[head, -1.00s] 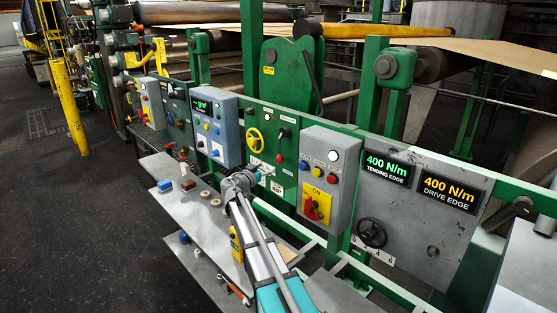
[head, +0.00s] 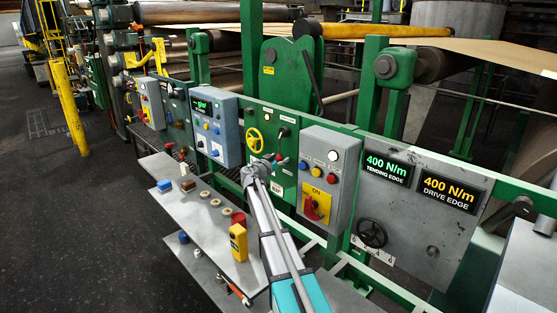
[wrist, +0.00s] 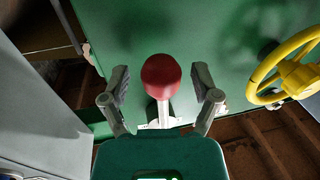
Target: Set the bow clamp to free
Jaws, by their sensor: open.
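A lever with a round red knob (wrist: 161,76) and a pale shaft stands out from the green panel (wrist: 225,30). No readable label shows which control is the bow clamp. My gripper (wrist: 160,84) is open, with one finger on each side of the knob and a visible gap on both sides. The knob is between the fingers in the picture; its depth relative to the fingertips is hard to judge. In the head view my gripper (head: 276,163) is at the green panel, right of the yellow handwheel (head: 253,141), and partly hides the lever.
A grey box (head: 330,155) with a red switch on a yellow plate stands right of the lever. Another grey control box (head: 215,128) is to the left. A grey shelf (head: 190,215) below holds a yellow device (head: 238,241) and several small parts.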

